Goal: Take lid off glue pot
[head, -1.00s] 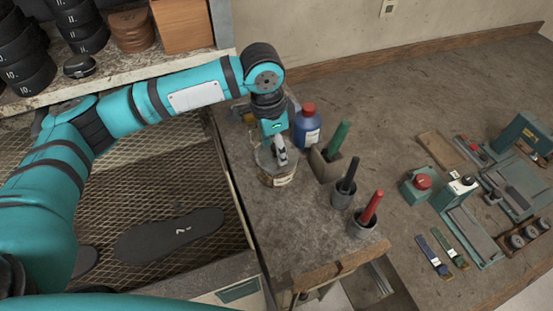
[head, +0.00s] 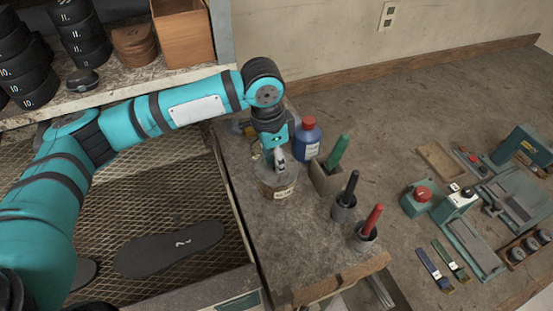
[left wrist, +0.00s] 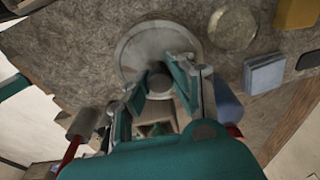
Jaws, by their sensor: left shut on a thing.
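The glue pot (head: 276,190) is a round pale container with a label, standing on the bench's left part. Its round grey lid (left wrist: 143,42) shows in the left wrist view, with a small dark knob (left wrist: 159,82) in the middle. My left gripper (head: 280,160) comes down from above over the pot. Its fingers (left wrist: 160,84) are shut on the knob in the left wrist view. The lid appears to sit on the pot; I cannot tell any gap below it. The fingers hide part of the lid. My right gripper is not in view.
A blue bottle with a red cap (head: 306,140) stands close behind the pot. To its right are green (head: 338,152), black (head: 349,187) and red (head: 372,221) handled tools in holders. A mesh tray with a sole (head: 170,248) lies left, below a shelf.

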